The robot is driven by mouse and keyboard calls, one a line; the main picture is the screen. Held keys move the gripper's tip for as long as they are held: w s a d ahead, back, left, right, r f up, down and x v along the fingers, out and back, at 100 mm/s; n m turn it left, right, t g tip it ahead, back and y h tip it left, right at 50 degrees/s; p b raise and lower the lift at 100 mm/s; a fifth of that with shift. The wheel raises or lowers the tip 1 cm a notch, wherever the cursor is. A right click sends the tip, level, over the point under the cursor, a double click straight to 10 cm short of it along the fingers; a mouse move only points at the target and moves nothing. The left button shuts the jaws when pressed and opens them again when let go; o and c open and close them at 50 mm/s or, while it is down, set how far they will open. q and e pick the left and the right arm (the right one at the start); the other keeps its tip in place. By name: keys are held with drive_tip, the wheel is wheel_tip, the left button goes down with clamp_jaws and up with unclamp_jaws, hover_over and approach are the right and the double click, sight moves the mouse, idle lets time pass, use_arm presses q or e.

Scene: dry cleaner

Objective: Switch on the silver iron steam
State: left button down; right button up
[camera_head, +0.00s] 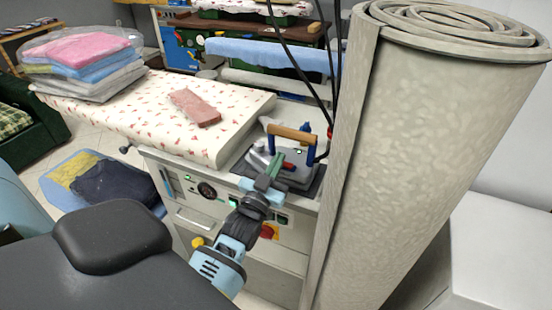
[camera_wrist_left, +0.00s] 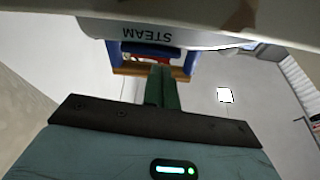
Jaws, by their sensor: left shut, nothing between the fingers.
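The silver iron (camera_head: 305,172) rests on a dark pad at the right end of the ironing station, its wooden handle (camera_head: 292,133) held on blue posts. A small red part (camera_head: 288,166) shows on its side, beside my fingertips. My left gripper (camera_head: 275,166) reaches up to the iron's near side, fingers shut and empty. In the left wrist view its green fingers (camera_wrist_left: 162,84) point toward the wooden handle (camera_wrist_left: 130,71). An upside-down STEAM label (camera_wrist_left: 147,33) is on a pale surface above them. Contact cannot be told. My right gripper is out of view.
A rolled beige carpet (camera_head: 430,130) stands close right of the iron. Black cables (camera_head: 300,60) hang behind it. A pink folded cloth (camera_head: 195,107) lies on the patterned ironing board (camera_head: 130,103).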

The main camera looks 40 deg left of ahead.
sight(283, 135)
use_arm(q)
drive_tip(key=shift+f, duration=0.4)
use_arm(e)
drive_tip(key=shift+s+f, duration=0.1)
